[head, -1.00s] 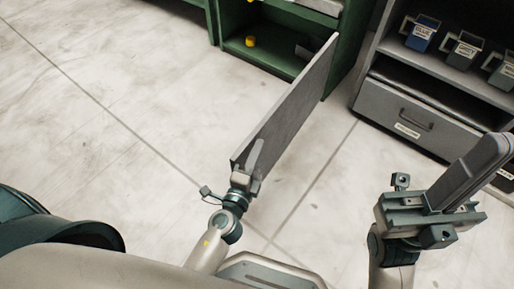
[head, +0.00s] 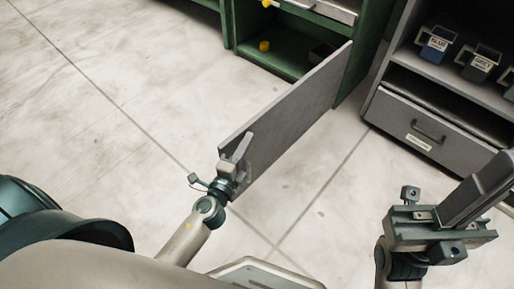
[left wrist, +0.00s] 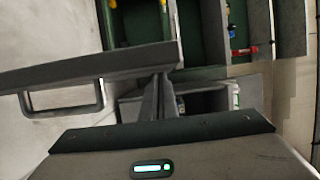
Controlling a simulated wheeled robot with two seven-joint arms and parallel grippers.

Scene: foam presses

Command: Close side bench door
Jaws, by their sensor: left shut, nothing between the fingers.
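The side bench door (head: 290,110) is a flat grey panel, swung open from the right side of the green bench (head: 343,82) and standing out over the floor. The shut fingers (left wrist: 160,85) overlap the panel's right end there; contact is unclear. My right gripper (head: 480,190) is away from the door at the right, its jaw gap hidden.
A grey cabinet with a drawer (head: 425,130) stands right of the bench, with a blue container (head: 437,45) and others on its shelf. A small yellow item (head: 264,46) is inside the bench. The floor (head: 130,60) left of the door is clear.

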